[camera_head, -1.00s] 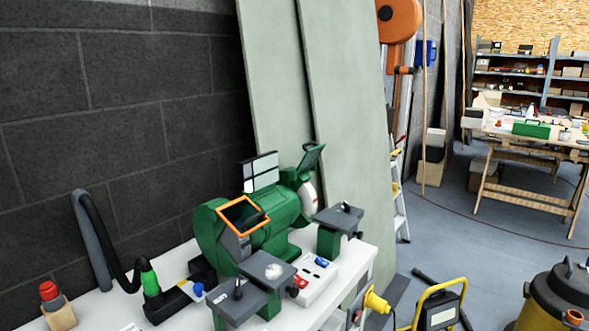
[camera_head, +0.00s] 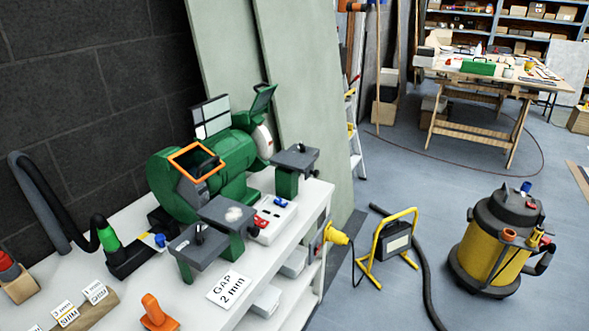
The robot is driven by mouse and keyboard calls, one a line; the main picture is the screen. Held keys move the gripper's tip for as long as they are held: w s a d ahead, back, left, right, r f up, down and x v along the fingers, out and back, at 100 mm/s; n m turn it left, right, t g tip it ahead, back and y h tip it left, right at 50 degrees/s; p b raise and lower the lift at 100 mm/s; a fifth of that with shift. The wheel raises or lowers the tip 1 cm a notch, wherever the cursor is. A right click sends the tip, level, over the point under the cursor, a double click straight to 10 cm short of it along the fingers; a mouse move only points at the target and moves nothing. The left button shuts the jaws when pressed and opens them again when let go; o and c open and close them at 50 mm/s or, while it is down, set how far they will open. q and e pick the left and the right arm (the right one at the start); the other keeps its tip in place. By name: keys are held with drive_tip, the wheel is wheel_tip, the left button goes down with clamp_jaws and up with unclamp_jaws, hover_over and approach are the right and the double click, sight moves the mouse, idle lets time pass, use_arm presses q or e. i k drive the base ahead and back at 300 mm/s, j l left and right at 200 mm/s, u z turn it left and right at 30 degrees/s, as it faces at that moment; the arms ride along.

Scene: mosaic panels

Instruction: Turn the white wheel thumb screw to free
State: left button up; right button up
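A green bench grinder (camera_head: 235,155) stands on the white bench. Its white wheel (camera_head: 263,139) shows at the right end, partly covered by the green guard. A grey tool rest (camera_head: 296,159) on a green post sits in front of the white wheel. A small dark knob (camera_head: 301,147) stands up on this rest and may be a thumb screw; whether it is tight or loose cannot be told. The grinder's left end has an orange-framed shield (camera_head: 193,160) and a grey rest (camera_head: 227,214), with another dark knob (camera_head: 198,235) near it. Neither gripper is in view.
On the white bench (camera_head: 275,259) lie a "GAP 2 mm" card (camera_head: 229,289), an orange tool (camera_head: 157,314) and a block with shim labels (camera_head: 82,311). A switch box (camera_head: 272,220) sits under the rests. A yellow work light (camera_head: 388,245) and vacuum (camera_head: 493,243) stand on the floor to the right.

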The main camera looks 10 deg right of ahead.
sight(303, 148)
drive_tip(key=i+l, duration=0.15)
drive_tip(key=l, duration=0.2)
drive_tip(key=i+l+u, duration=0.15)
drive_tip(key=l, duration=0.2)
drive_tip(key=i+l, duration=0.2)
drive_tip(key=l, duration=0.2)
drive_tip(key=u, duration=0.05)
